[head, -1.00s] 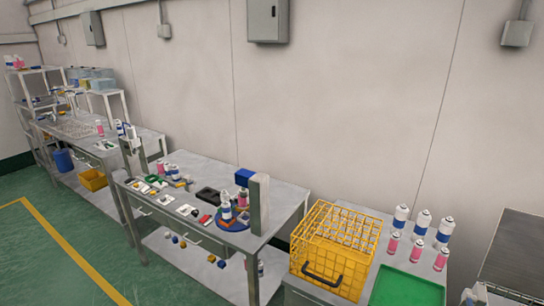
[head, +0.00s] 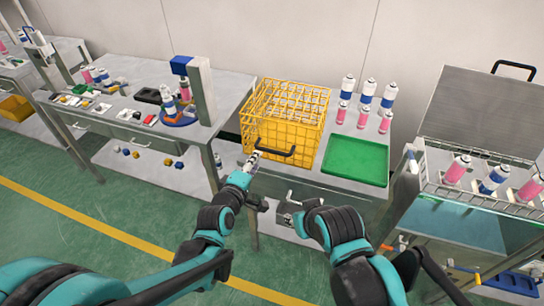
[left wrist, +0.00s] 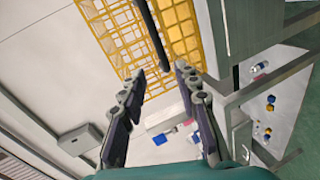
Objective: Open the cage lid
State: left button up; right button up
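The yellow wire cage (head: 307,137) stands on the middle bench, with a wire grid over its top. A black handle (head: 290,153) is on its front side; the handle also shows in the left wrist view (left wrist: 152,35). My left gripper (head: 253,160) is by the cage's lower front left corner. In the left wrist view its fingers (left wrist: 160,76) are spread and empty, with the handle beyond the gap between them. My right gripper (head: 287,208) is in front of the bench, below the cage; its finger state is unclear.
A green tray (head: 357,160) lies right of the cage, with several spray cans (head: 367,95) behind it. At the right is a tank with cans in a wire basket (head: 470,190) and a raised grey lid (head: 485,110). A cluttered bench (head: 225,85) is left.

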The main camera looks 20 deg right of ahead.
aim_at(272, 152)
pick_arm(q)
jog(key=shift+n+h, duration=0.5)
jog(key=shift+n, duration=0.2)
jog(key=b+x, duration=0.1)
jog(key=x, duration=0.2)
jog(key=s+d+x, duration=0.1)
jog(key=x, duration=0.2)
jog(key=f+b+x, duration=0.1)
jog(key=x, duration=0.2)
jog(key=shift+w+d+b, duration=0.1)
jog(key=shift+d+b, duration=0.2)
jog(key=shift+d, duration=0.3)
grip_shut()
